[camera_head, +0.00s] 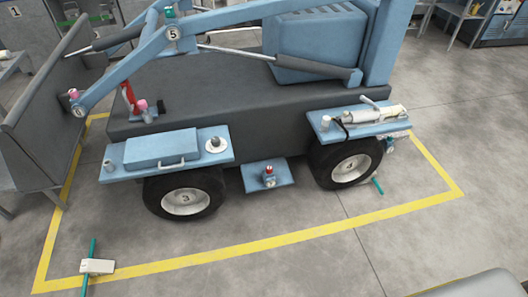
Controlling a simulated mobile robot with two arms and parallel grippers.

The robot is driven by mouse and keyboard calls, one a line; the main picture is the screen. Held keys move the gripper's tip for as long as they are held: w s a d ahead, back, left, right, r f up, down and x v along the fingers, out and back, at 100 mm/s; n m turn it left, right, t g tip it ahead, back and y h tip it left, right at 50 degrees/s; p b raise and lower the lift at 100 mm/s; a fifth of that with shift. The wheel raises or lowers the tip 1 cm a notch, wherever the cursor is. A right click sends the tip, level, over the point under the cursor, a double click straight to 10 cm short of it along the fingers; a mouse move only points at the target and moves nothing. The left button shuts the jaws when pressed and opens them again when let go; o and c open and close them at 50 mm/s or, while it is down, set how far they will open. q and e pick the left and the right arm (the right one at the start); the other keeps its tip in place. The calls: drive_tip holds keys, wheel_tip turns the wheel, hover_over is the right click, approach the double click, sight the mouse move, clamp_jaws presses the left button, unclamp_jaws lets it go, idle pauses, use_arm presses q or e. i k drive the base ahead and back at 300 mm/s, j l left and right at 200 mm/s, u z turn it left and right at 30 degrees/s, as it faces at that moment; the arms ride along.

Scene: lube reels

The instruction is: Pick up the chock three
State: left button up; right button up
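A pale block with a teal rod (97,267) lies on the floor at the lower left, on the yellow line. It looks like a chock, but no number can be read on it. Another teal rod (377,187) shows on the floor beside the right wheel, which is marked 4 (350,168). Whether a chock is attached to it is hard to tell. The left wheel, marked 3 (186,201), has no chock visible against its near side. Neither of my grippers is in view.
A blue and grey loader (210,100) stands inside a yellow floor outline (270,243). Its bucket (40,110) is at the left. A small blue step (268,176) juts out between the wheels. Grey floor in front is open. A grey rounded shape (495,286) shows at the bottom right.

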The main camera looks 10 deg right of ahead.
sight(90, 266)
drive_tip(key=u, duration=0.4)
drive_tip(key=j+u, duration=0.1)
drive_tip(key=u, duration=0.65)
drive_tip(key=i+u, duration=0.1)
drive_tip(key=u, duration=0.3)
drive_tip(key=z, duration=1.2)
drive_tip(key=j+u, duration=0.15)
drive_tip(key=u, duration=1.05)
